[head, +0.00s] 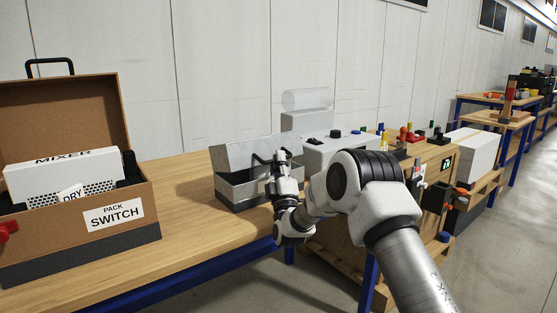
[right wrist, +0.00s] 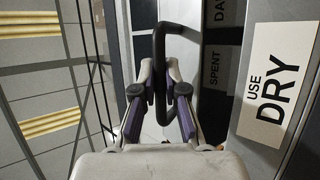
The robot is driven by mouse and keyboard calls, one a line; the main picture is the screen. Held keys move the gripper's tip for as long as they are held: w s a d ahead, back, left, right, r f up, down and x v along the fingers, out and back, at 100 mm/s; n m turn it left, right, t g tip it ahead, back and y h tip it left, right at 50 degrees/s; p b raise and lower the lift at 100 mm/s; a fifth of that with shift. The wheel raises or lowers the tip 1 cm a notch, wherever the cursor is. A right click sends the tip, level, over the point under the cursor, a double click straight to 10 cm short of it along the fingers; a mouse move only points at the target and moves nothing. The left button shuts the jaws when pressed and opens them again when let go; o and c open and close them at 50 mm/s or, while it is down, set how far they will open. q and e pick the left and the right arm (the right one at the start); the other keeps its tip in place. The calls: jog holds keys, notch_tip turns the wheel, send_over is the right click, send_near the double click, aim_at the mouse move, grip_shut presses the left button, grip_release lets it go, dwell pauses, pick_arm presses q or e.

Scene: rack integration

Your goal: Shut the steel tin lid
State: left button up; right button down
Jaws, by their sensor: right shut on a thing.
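The steel tin (head: 232,192) stands on the wooden bench in the head view. Its grey lid (head: 232,156) is raised, leaving a dark gap above the tin's body. My right gripper (head: 272,161) is at the front of the lid. In the right wrist view its fingers (right wrist: 160,92) are shut on the black bar handle (right wrist: 158,45), which passes between the pads. White labels reading "USE DRY" (right wrist: 270,85) show to the right there. My left gripper is not in view.
An open brown case (head: 60,205) labelled "PACK SWITCH" stands at the left, holding a white box (head: 65,178) marked "MIXER". A grey machine (head: 335,150) with knobs stands just right of the tin. Bare bench top (head: 185,200) lies between case and tin.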

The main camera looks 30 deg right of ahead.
jog(key=shift+s+f+b, duration=0.15)
jog(key=shift+f+b, duration=0.35)
jog(key=shift+f, duration=0.2)
jog(key=shift+s+f+b, duration=0.15)
jog(key=shift+f+b, duration=0.3)
jog(key=shift+f, duration=0.2)
jog(key=c, duration=1.2)
grip_release()
jog(key=shift+w+f, duration=0.15)
